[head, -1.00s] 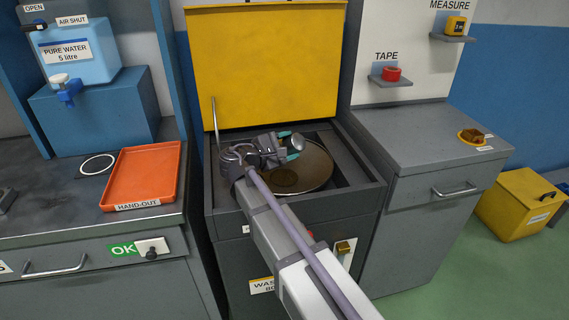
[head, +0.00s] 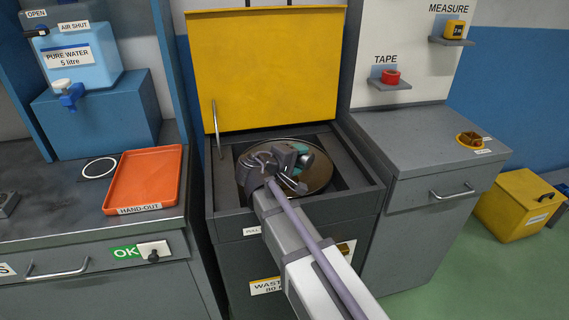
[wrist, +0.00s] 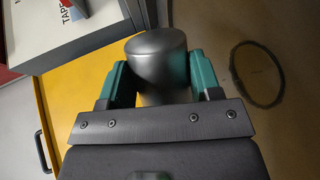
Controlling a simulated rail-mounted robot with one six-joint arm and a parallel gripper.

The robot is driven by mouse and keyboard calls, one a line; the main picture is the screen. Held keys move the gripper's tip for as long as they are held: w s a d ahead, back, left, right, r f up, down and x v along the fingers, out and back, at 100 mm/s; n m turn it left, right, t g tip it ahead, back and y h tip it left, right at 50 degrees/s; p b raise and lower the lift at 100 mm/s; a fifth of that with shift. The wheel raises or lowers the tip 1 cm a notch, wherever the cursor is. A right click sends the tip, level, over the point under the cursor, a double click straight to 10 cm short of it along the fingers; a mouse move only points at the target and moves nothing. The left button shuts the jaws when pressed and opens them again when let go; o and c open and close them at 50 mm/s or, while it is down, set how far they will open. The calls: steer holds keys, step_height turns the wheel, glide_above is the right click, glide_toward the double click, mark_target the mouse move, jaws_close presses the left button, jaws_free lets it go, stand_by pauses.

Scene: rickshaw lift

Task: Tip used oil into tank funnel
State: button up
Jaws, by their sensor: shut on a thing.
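My gripper (wrist: 160,85) has its two teal fingers closed on the sides of a plain grey metal cup (wrist: 157,58). In the wrist view a smooth rounded end of the cup shows between the fingers; its mouth and contents cannot be seen. In the head view my gripper (head: 303,152) is over the round, tan funnel pan (head: 322,181) of the open waste tank (head: 242,208). My wrist covers the pan's middle there. In the wrist view the pan (wrist: 290,110) fills the right side, with a dark ring on it. No pouring stream shows.
The tank's yellow lid (head: 265,70) stands raised behind the pan. An orange hand-out tray (head: 146,178) lies on the left bench. A grey cabinet (head: 420,135) stands close on the right, with a brown item in a yellow ring (head: 470,140).

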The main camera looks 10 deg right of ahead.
mark_target(306, 159)
steer(key=s+d+r+m+p, duration=0.1)
steer(key=s+r+m+y+p, duration=0.1)
steer(key=r, duration=0.1)
steer(key=shift+d+t, duration=0.4)
steer(key=shift+r+m+p, duration=0.5)
steer(key=shift+r+p, duration=0.4)
steer(key=shift+p, duration=0.05)
steer(key=r+m+t+y+p, duration=0.1)
steer(key=m, duration=0.1)
steer(key=shift+r+m, duration=0.1)
steer(key=shift+m, duration=0.2)
steer(key=s+d+r+m+t+y+p, duration=0.1)
steer(key=s+d+r+m+t+y, duration=0.1)
steer(key=m, duration=0.4)
steer(key=shift+s+d+r+m+t, duration=0.4)
steer(key=shift+s+d+r+t, duration=0.2)
steer(key=shift+s+d+t, duration=0.25)
steer(key=shift+a, duration=0.1)
